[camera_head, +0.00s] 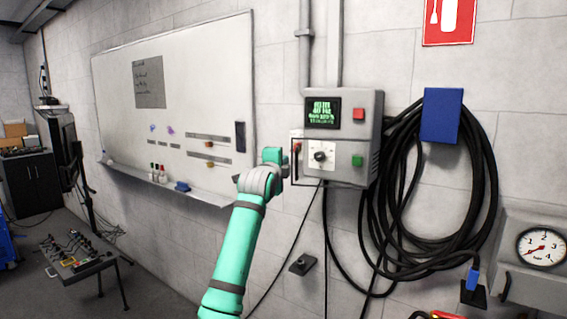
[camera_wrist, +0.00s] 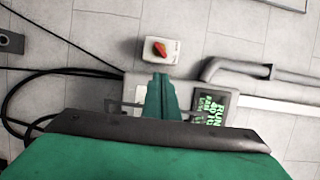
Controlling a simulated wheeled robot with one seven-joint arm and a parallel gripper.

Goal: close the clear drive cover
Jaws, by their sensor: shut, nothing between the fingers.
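The grey drive box (camera_head: 345,115) hangs on the wall, with a lit green display (camera_head: 322,112) and a black knob on a white plate (camera_head: 320,156). The clear drive cover (camera_head: 293,180) shows only as a thin dark outline at the box's lower left, near the knob; its exact angle is hard to tell. In the wrist view, a thin dark bar, probably its edge, crosses behind my fingers. My gripper (camera_head: 284,162) is at the box's left side; its green fingers (camera_wrist: 160,96) are shut and empty. Whether they touch the cover is unclear.
A red-knobbed switch (camera_wrist: 158,49) is just beyond my fingertips in the wrist view. Coiled black cables (camera_head: 485,190) hang from a blue holder (camera_head: 441,115) to the right. A whiteboard (camera_head: 180,90) is at left. A gauge (camera_head: 541,248) is at lower right.

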